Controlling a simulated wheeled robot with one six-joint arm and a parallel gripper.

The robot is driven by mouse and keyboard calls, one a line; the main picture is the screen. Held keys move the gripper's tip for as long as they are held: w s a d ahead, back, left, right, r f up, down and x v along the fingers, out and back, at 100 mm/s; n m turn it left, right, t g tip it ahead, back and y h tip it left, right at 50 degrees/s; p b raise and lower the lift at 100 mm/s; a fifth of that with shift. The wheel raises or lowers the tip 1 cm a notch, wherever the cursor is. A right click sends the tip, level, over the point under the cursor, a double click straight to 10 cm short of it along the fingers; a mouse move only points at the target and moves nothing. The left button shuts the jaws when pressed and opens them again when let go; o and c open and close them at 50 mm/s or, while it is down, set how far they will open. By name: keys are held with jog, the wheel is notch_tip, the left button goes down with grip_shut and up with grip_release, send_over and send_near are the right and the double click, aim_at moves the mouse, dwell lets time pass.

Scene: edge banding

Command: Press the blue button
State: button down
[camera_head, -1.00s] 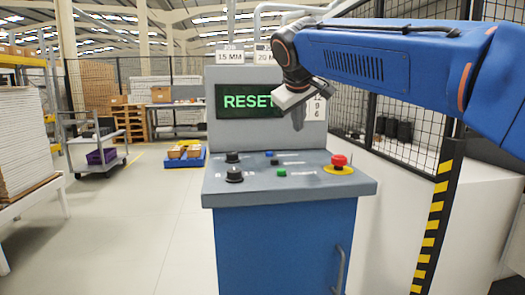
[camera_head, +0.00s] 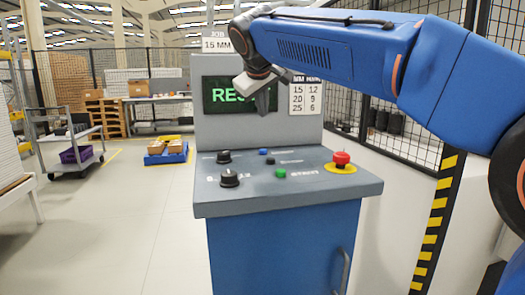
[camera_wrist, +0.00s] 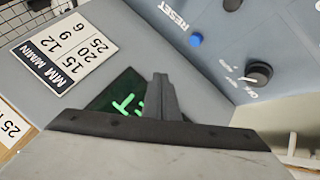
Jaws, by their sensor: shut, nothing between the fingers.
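The blue button (camera_head: 263,151) is a small round button on the sloped top of the console (camera_head: 330,187), toward its back edge. It also shows in the wrist view (camera_wrist: 196,40) beside the word RESET. My gripper (camera_head: 262,103) is shut and empty, in front of the screen and above the back of the console top. In the wrist view the closed fingertips (camera_wrist: 158,80) are below and left of the blue button, apart from it.
A green button (camera_head: 280,173), two black knobs (camera_head: 229,179) and a red emergency stop (camera_head: 342,159) on a yellow ring share the console top. The green-lettered screen (camera_head: 215,95) stands behind. A mesh fence is at right; open floor lies left.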

jog(key=shift+f, duration=4.2)
jog(key=shift+f, duration=0.2)
jog(key=shift+f, duration=0.25)
jog(key=shift+f, duration=0.45)
jog(key=shift+r, duration=0.9)
jog(key=shift+r, duration=0.1)
jog(key=shift+r, duration=2.4)
